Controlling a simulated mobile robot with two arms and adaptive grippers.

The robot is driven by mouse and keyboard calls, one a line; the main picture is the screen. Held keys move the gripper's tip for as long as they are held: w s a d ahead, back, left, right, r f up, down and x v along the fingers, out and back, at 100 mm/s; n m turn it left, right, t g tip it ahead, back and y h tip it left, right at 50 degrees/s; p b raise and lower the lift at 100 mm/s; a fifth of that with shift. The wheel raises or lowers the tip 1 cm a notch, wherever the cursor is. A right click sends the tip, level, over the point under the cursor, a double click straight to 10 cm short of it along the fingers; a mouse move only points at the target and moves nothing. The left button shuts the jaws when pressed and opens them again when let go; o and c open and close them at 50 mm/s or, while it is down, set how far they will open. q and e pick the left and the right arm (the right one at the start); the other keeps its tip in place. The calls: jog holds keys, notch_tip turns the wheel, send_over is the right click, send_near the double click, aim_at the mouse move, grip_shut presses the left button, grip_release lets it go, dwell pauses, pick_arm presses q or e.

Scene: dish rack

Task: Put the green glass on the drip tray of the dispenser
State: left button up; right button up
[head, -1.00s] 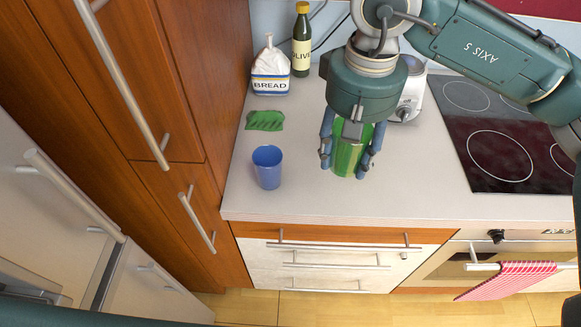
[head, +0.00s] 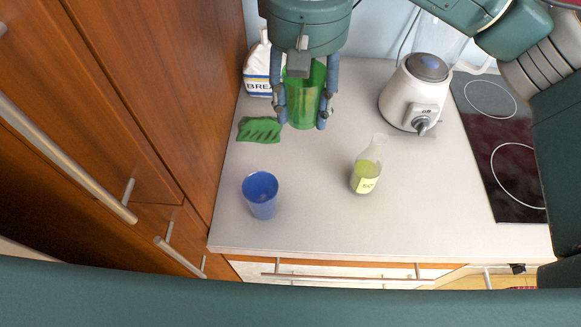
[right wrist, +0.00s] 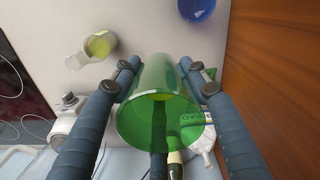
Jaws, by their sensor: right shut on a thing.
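The green glass (head: 304,96) is upright between the fingers of my right gripper (head: 304,108), which is shut on it. In the right wrist view the green glass (right wrist: 160,110) fills the middle, with blue fingers on both sides of it. In the head view it is in front of the bread bag, near the back of the counter. I cannot tell how high above the counter it is. No dispenser or drip tray shows in the head view. My left gripper is not in view.
A blue cup (head: 262,196) stands at the front left of the counter (head: 320,225). A green cloth (head: 259,130) lies behind it. A flask with yellow-green liquid (head: 367,168) stands mid-counter. A white blender (head: 415,92) is at the right, beside the dark hob (head: 510,160). The bread bag (head: 258,70) is at the back left.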

jog(key=p, duration=0.3)
send_over(300, 179)
notch_tip(300, 179, down, 10)
notch_tip(300, 179, down, 8)
jog(key=shift+f+p, duration=0.25)
jog(key=shift+p, duration=0.9)
jog(key=shift+f, duration=0.3)
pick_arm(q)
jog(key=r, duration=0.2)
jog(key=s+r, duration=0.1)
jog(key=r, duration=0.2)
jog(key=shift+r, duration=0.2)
pick_arm(e)
jog(key=shift+f, duration=0.1)
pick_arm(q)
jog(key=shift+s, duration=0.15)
pick_arm(e)
jog(key=shift+f+b, duration=0.15)
jog(key=shift+b, duration=0.2)
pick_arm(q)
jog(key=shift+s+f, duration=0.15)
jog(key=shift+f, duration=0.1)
pick_arm(e)
jog(key=o, duration=1.5)
